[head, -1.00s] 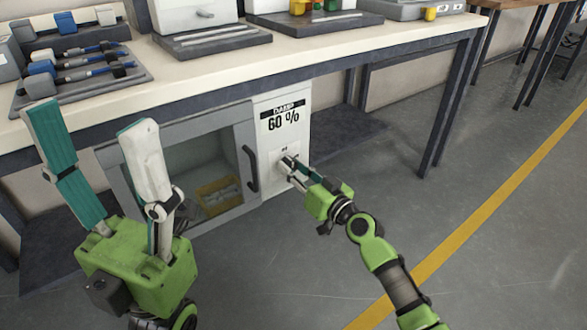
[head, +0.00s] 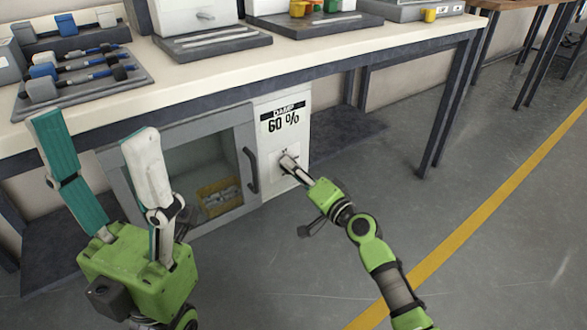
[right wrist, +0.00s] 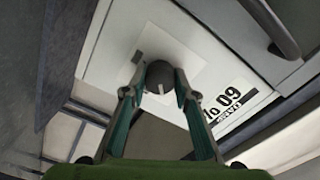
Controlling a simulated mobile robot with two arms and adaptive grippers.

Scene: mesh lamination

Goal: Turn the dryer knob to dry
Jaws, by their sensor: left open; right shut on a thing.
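The dryer (head: 238,122) stands under the workbench, with a glass door and a white panel whose label (head: 281,118) reads "DAMP 60 %". The dryer knob (right wrist: 160,77) is dark and round with a light pointer mark, on a pale plate in the right wrist view. My right gripper (right wrist: 158,92) is shut on the knob, one finger on each side; in the head view its fingers (head: 290,163) hide most of it. My left gripper (head: 95,140) is open and empty, fingers up, in front of the dryer's left side.
A yellow bin (head: 219,195) with pale items sits behind the dryer's glass door. A dark vertical handle (head: 250,168) is close left of the panel. The bench top (head: 330,58) holds trays and boxes. The floor to the right is open.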

